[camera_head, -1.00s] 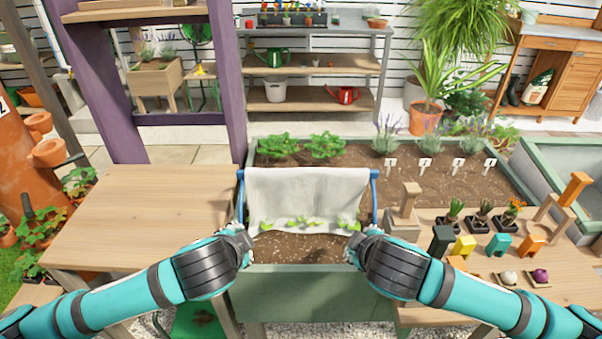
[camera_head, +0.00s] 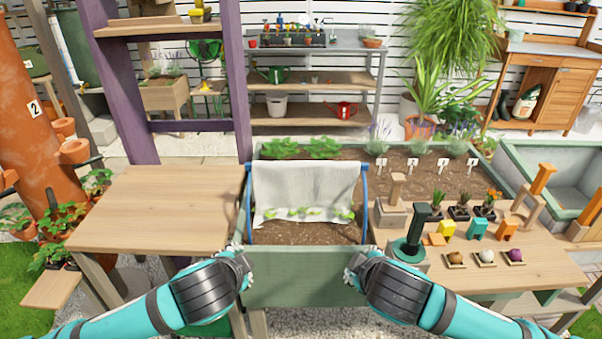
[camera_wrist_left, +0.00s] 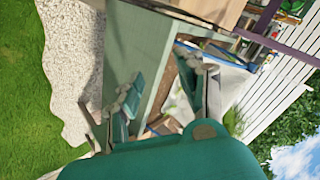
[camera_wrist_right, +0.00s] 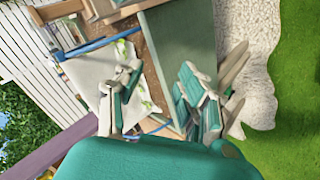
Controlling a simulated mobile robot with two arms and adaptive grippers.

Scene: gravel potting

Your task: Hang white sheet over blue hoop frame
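The white sheet (camera_head: 305,185) hangs over the top of the blue hoop frame (camera_head: 364,205), which stands in the green planter box (camera_head: 305,287). Its front part drapes down to a row of small seedlings (camera_head: 312,214); its back side is hidden. The sheet also shows in the left wrist view (camera_wrist_left: 222,86) and the right wrist view (camera_wrist_right: 92,80). My left gripper (camera_head: 243,257) and right gripper (camera_head: 356,264) are at the front corners of the planter, apart from the sheet. In both wrist views the fingers are spread with no cloth between them.
A bare wooden table (camera_head: 155,215) is on the left. On the right, a wooden bench (camera_head: 480,265) carries a dark green tool (camera_head: 412,235), coloured blocks, small plants and bulbs. A long soil bed (camera_head: 430,170) lies behind. Bare soil (camera_head: 300,233) shows in front of the sheet.

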